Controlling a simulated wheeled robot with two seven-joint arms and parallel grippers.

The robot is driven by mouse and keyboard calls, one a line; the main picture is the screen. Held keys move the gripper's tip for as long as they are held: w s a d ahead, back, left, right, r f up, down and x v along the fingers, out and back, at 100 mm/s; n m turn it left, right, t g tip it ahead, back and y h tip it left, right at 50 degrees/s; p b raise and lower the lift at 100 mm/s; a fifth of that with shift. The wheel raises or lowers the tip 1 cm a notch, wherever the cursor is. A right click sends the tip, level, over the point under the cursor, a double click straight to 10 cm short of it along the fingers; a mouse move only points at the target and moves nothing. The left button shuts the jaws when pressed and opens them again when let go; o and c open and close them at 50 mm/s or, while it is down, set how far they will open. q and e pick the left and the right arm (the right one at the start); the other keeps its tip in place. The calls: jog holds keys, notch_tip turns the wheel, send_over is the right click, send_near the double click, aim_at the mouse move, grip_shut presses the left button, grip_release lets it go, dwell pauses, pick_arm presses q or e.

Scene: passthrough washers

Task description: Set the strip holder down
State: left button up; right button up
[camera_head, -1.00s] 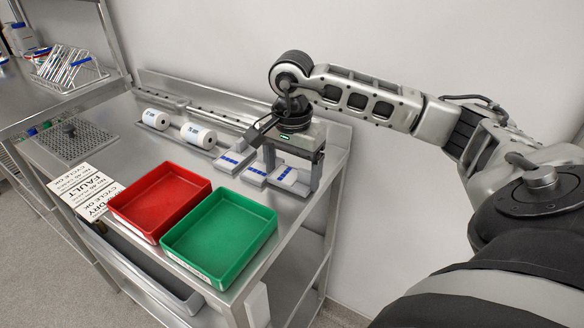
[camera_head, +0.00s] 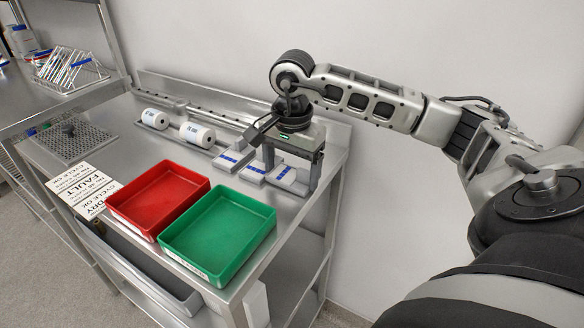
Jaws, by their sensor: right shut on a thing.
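My right gripper (camera_head: 292,172) reaches down from above at the right end of the metal bench. Its two fingers straddle a light grey block with a blue mark, which I take to be the strip holder (camera_head: 287,180), and are shut on it. The holder looks level and low over the bench. I cannot tell whether it touches the surface. Two similar blue-marked pieces, one in the middle (camera_head: 254,174) and one on the left (camera_head: 229,161), sit close beside it. My left gripper is not in view.
A green tray (camera_head: 262,232) and a red tray (camera_head: 123,213) stand at the front of the metal bench (camera_head: 168,160). Printed cards (camera_head: 78,192) lie left of them. A wall stands behind.

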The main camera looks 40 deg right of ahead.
aim_at(292, 180)
jog(key=o, duration=1.1)
jog(key=shift+s+a+f, duration=0.1)
jog(key=shift+s+f, duration=0.2)
jog(key=shift+f, duration=0.4)
jog(key=shift+w+r+p, duration=0.1)
jog(key=shift+r+p, duration=0.4)
jog(key=shift+r, duration=0.15)
notch_tip(292, 180, up, 8)
jog(key=p, duration=0.4)
jog(key=shift+p, duration=0.3)
